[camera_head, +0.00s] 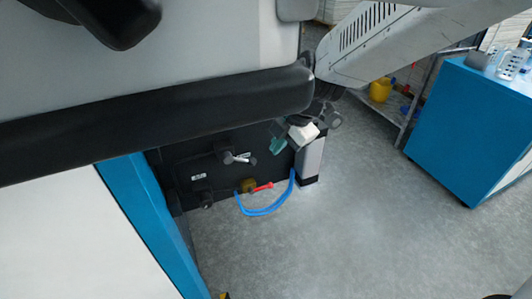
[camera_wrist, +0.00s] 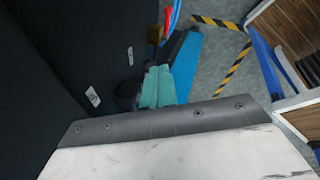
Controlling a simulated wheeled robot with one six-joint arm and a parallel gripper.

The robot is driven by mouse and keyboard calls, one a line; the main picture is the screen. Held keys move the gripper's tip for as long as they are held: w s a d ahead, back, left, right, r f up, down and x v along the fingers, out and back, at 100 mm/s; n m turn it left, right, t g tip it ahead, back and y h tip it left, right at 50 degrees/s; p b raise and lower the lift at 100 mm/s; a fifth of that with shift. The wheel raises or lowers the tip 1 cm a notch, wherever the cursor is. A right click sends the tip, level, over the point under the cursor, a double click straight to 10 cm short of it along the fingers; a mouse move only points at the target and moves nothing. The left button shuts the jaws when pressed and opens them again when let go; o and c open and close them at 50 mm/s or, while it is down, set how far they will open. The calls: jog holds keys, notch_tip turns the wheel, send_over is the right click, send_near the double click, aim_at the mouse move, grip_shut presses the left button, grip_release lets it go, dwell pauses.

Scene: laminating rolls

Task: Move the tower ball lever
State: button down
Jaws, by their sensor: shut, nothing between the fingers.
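A red lever (camera_head: 263,187) sits on a brass valve body (camera_head: 248,185) low on a black panel, beside a looping blue hose. In the wrist view, the brass part (camera_wrist: 155,34) and a bit of red (camera_wrist: 177,14) show at the top, beyond the fingers. My gripper (camera_head: 277,146), with teal fingers, is shut and empty. It is above and a little right of the red lever in the head view, apart from it. The fingers also show in the wrist view (camera_wrist: 157,86). I cannot tell the exact distance between the fingers and the lever.
The black panel (camera_head: 180,180) stands close to my gripper's left, with a silver handle (camera_head: 240,159) on it. The blue hose (camera_head: 262,212) loops out over the grey floor. A blue cabinet (camera_head: 470,130) stands at right; open floor lies between. Yellow-black tape (camera_wrist: 238,62) marks the floor.

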jog(key=d+r, duration=0.3)
jog(key=d, duration=0.3)
jog(key=shift+w+r, duration=0.15)
jog(key=shift+r, duration=0.2)
jog(key=shift+d, duration=0.1)
jog(key=s+d+r+m+h, duration=0.2)
jog(key=s+d+r+m, duration=0.1)
jog(key=s+d+m, duration=0.7)
jog(key=s+d+r+m+g+h, duration=0.1)
jog(key=s+d+r+m, duration=0.2)
jog(key=s+d+m, duration=0.6)
jog(key=s+m, duration=0.5)
jog(key=m, duration=0.2)
jog(key=shift+s+d+r+m+h, duration=0.2)
jog(key=shift+d+r+m+h, duration=0.1)
jog(key=shift+d+m+h, duration=0.1)
